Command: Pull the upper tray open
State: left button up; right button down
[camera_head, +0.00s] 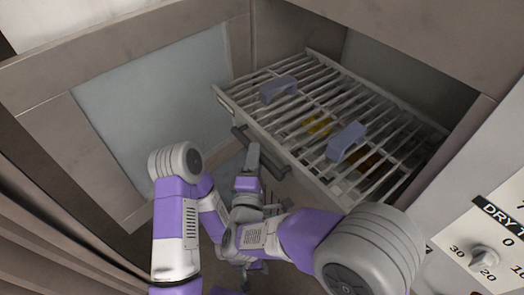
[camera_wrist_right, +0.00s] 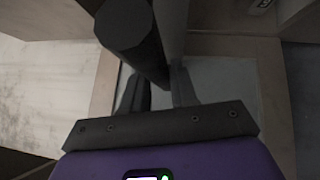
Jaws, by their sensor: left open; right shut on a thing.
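The upper tray (camera_head: 297,108) is a pale wire rack in the cabinet recess, its front edge facing lower left. A dark bar handle (camera_head: 240,139) runs along its front. My right gripper (camera_head: 253,156) is at this handle. In the right wrist view, its fingers (camera_wrist_right: 160,90) are shut on the dark handle bar (camera_wrist_right: 129,32), which passes between them. My left gripper (camera_head: 245,268) is low in the head view, below the right one and apart from the tray. It is open, small and partly hidden by my arms.
A framed glass panel (camera_head: 150,100) stands at left. A control panel with a knob (camera_head: 484,257) is at lower right. Cabinet walls flank the rack.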

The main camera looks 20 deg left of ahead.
jog(key=c, duration=1)
grip_release()
jog(key=shift+s, duration=0.1)
jog(key=s, duration=0.5)
jog(key=s+d+f, duration=0.1)
jog(key=s, duration=0.1)
jog(key=shift+s+p, duration=0.15)
jog(key=shift+p, duration=0.2)
